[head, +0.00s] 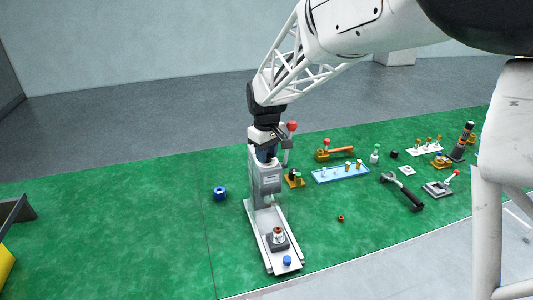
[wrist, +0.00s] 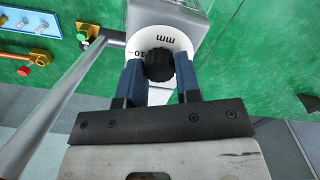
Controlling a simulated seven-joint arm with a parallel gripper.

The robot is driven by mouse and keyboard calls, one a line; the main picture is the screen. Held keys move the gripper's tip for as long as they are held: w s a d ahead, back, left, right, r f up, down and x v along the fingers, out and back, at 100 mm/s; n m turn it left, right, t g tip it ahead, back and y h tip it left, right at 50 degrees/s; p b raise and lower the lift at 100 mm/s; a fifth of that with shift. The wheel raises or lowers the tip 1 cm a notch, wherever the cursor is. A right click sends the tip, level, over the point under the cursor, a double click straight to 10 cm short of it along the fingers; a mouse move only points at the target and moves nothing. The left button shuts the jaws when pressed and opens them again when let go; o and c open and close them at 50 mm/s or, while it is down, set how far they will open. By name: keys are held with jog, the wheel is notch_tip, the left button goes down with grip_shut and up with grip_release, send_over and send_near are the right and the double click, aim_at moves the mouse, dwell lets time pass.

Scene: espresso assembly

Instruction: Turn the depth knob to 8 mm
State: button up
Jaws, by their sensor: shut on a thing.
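The depth knob (wrist: 159,65) is a black ridged knob on a white dial in the wrist view. The dial (wrist: 178,39) carries the letters "mm" and a "10" near the knob's left side; other marks are hidden or too small to read. My gripper (wrist: 160,75) is shut on the knob, with one blue finger on each side of it. In the head view my gripper (head: 266,152) is at the top of the grey press (head: 268,180); the knob is hidden there.
A lever with a red ball (head: 292,126) rises close beside my gripper. A blue ring (head: 219,193) lies left of the press. A blue tray (head: 340,173), a wrench-like tool (head: 402,191) and small parts lie to the right.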

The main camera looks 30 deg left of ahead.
dwell(0.3)
jog(key=o, duration=0.9)
jog(key=shift+r, duration=0.1)
jog(key=shift+r, duration=3.8)
